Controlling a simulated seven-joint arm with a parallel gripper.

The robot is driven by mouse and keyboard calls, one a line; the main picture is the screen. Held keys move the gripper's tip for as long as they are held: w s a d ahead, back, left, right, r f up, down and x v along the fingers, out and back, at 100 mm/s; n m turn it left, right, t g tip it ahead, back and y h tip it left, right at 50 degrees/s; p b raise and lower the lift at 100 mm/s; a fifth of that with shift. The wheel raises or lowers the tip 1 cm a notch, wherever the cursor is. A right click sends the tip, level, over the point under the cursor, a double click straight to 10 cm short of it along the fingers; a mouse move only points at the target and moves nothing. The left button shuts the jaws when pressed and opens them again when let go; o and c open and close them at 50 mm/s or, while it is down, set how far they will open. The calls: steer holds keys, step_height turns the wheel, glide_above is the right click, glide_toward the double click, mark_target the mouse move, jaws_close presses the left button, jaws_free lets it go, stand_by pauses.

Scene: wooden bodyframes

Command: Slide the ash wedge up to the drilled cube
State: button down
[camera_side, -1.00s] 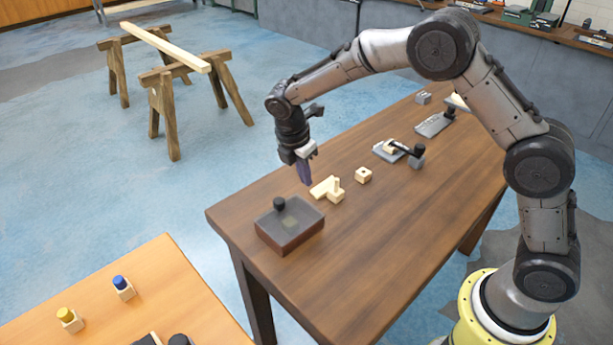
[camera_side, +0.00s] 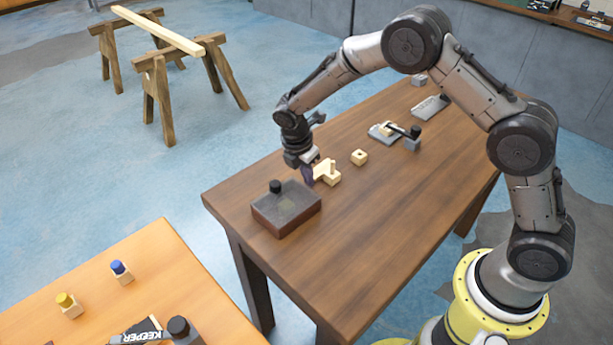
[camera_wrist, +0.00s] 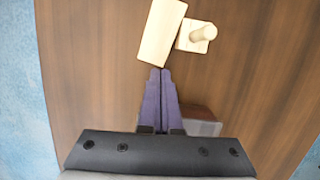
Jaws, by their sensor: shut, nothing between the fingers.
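The ash wedge (camera_side: 321,168) is a pale flat wooden piece lying on the table; it shows at the top of the wrist view (camera_wrist: 162,30). A pale block with an upright peg (camera_wrist: 196,37) stands close against its right side. The drilled cube (camera_side: 359,157), pale with a dark hole on top, sits apart from them, farther along the table; it is outside the wrist view. My gripper (camera_side: 308,182) is shut and empty, low beside the wedge. In the wrist view its purple fingertips (camera_wrist: 160,70) are at the wedge's near end; contact is unclear.
A dark box with a black knob (camera_side: 286,208) stands near the gripper on the near side. A grey plate with a black-handled fixture (camera_side: 395,133) lies beyond the cube. The table (camera_side: 370,215) is clear to the right of the pegged block. A second table (camera_side: 190,265) holds small knobbed blocks.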

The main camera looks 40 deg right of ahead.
steer(key=shift+d, duration=0.6)
steer(key=shift+r, duration=0.1)
